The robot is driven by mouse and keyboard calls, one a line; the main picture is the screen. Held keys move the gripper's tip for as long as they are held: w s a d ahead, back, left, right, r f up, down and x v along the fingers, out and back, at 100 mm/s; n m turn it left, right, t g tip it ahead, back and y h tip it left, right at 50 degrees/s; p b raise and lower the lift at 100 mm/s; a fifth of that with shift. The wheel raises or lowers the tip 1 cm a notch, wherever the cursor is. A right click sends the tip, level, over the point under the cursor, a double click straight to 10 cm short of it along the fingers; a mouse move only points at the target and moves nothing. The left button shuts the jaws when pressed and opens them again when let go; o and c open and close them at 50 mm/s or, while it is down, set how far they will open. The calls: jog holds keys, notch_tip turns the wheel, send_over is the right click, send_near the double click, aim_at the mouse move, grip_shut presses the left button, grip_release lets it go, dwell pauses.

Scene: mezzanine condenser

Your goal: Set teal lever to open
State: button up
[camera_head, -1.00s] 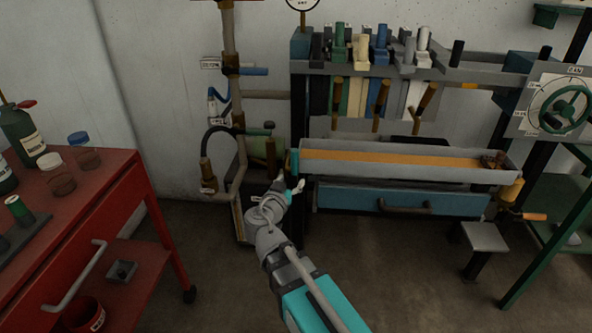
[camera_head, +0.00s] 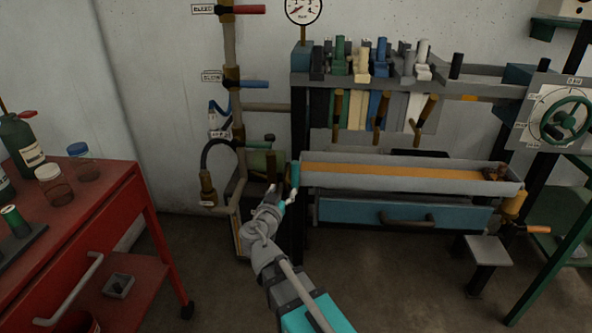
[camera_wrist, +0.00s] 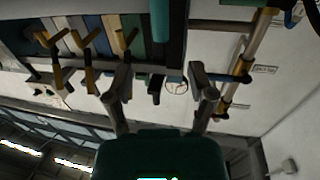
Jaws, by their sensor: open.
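The teal lever (camera_head: 295,174) is a short upright bar at the left end of the long grey trough in the head view. In the wrist view a teal bar (camera_wrist: 160,20), which looks like the same lever, hangs at the top edge, beyond the fingertips. My gripper (camera_head: 283,193) is just below and left of the lever in the head view. In the wrist view my gripper (camera_wrist: 160,78) has its two fingers spread with nothing between them. I cannot tell whether a finger touches the lever. The lever's lower end is partly hidden by my gripper.
The grey trough (camera_head: 400,161) with a blue drawer (camera_head: 350,211) is right of my gripper. Brown pipes with a blue valve handle (camera_head: 255,84) and a red one (camera_head: 250,9) stand left and above. A red cart (camera_head: 100,215) stands at left. Open floor lies between.

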aim_at(294, 171)
jog(key=x, duration=1.2)
